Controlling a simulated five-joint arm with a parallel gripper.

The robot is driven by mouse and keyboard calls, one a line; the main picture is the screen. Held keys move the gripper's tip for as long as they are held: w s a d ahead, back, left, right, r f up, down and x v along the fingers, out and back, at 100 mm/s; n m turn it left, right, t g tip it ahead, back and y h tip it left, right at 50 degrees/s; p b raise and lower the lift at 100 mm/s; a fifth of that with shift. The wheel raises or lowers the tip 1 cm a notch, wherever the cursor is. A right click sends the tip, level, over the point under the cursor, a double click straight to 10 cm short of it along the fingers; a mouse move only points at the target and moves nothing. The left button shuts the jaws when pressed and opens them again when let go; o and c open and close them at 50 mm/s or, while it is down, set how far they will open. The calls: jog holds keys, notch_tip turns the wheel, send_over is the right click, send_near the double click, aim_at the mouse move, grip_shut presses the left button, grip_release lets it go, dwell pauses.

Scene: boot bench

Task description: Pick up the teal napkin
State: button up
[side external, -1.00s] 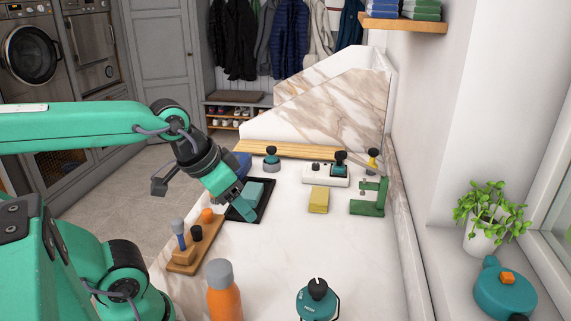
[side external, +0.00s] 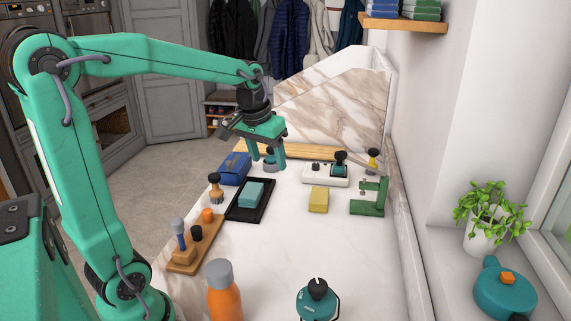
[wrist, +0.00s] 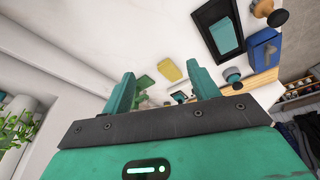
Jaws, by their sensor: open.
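The teal napkin (side external: 251,193) is a folded, block-like piece lying on a black tray (side external: 236,215). In the wrist view the napkin (wrist: 224,36) shows at the upper right, on the same tray. My gripper (side external: 267,160) is open and empty, pointing down beyond the tray, toward the back of the bench. It is apart from the napkin. Its two teal fingers (wrist: 163,82) stand apart in the wrist view, with the napkin outside them to the right. A dark-topped teal object (side external: 270,164) is partly hidden behind the fingers.
A yellow block (side external: 318,199) and green stand (side external: 370,197) are right. The bench middle is clear.

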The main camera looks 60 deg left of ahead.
jog(key=w+a+f+n+g, duration=0.1)
jog(key=w+a+f, duration=0.25)
jog(key=a, duration=0.25)
jog(key=w+a+f+n+g, duration=0.1)
jog(key=w+a+f+n, duration=0.2)
jog(key=a, duration=0.4)
jog(key=n+g+h, duration=0.1)
send_over(251, 191)
notch_tip(251, 191, down, 10)
jog(key=shift+d+r, duration=0.15)
jog(key=shift+r, duration=0.05)
jog(key=shift+a+f, duration=0.2)
jog(key=shift+a, duration=0.05)
jog(key=shift+f, duration=3.95)
jog(key=c, duration=0.6)
jog(key=shift+r, duration=0.2)
